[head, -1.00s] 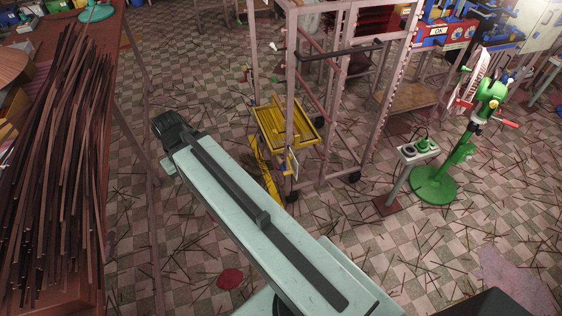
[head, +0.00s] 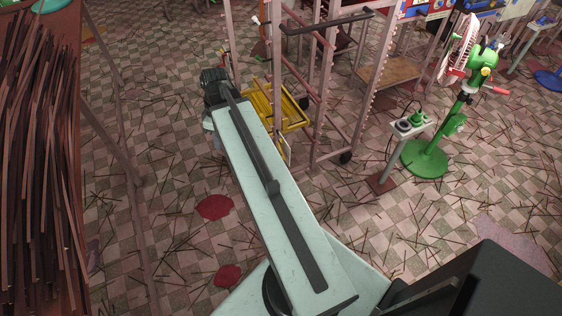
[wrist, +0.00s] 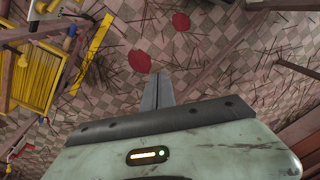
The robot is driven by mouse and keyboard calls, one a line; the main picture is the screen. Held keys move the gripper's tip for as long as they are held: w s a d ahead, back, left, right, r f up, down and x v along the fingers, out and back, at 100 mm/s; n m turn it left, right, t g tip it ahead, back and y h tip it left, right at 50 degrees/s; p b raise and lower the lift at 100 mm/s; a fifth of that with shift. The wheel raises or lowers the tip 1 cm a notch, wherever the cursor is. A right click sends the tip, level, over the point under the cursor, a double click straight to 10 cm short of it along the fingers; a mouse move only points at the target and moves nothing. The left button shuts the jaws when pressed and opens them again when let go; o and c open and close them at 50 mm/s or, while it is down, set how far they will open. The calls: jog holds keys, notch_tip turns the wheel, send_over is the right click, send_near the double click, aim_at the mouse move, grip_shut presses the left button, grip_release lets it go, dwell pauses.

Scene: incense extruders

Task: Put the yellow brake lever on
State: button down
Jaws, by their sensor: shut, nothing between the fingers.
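In the wrist view, a flat yellow bar (wrist: 92,52) stands out against the tiled floor beside a yellow slatted tray (wrist: 32,78). It may be the brake lever, but I cannot tell for sure. My arm hides this bar in the head view. The yellow tray (head: 294,116) shows there low on a pinkish metal rack (head: 329,85). My gripper (wrist: 158,85) is shut and empty, its fingers together, to the right of the yellow bar in the wrist view. In the head view its fingers are hidden behind my arm.
A green fan (head: 427,158) and a small stand with a socket box (head: 411,127) are right of the rack. A table piled with dark sticks (head: 40,150) is at left. Red patches (head: 215,207) and scattered sticks lie on the floor.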

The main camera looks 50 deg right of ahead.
jog(key=s+d+f+n+b, duration=0.2)
jog(key=s+d, duration=0.2)
jog(key=d, duration=0.3)
jog(key=s+d+f+n+t+b, duration=0.1)
jog(key=s+d+f+n+b, duration=0.1)
jog(key=d, duration=0.6)
jog(key=s+d+f+n+t+y+b, duration=0.1)
jog(key=s+d+f+n+b, duration=0.1)
jog(key=s+d, duration=0.4)
jog(key=shift+d+f+n, duration=0.55)
jog(key=shift+d+n, duration=0.25)
jog(key=shift+d, duration=0.35)
jog(key=b, duration=1.1)
send_over(282, 153)
jog(key=s+a, duration=0.3)
notch_tip(282, 153, down, 11)
jog(key=shift+w+d+f+b, duration=0.15)
jog(key=shift+w+f+b, duration=0.2)
jog(key=shift+f+b, duration=0.3)
jog(key=shift+w+d+f+b, duration=0.1)
jog(key=shift+w+f+b, duration=0.25)
jog(key=shift+f+b, duration=0.25)
jog(key=shift+r, duration=0.1)
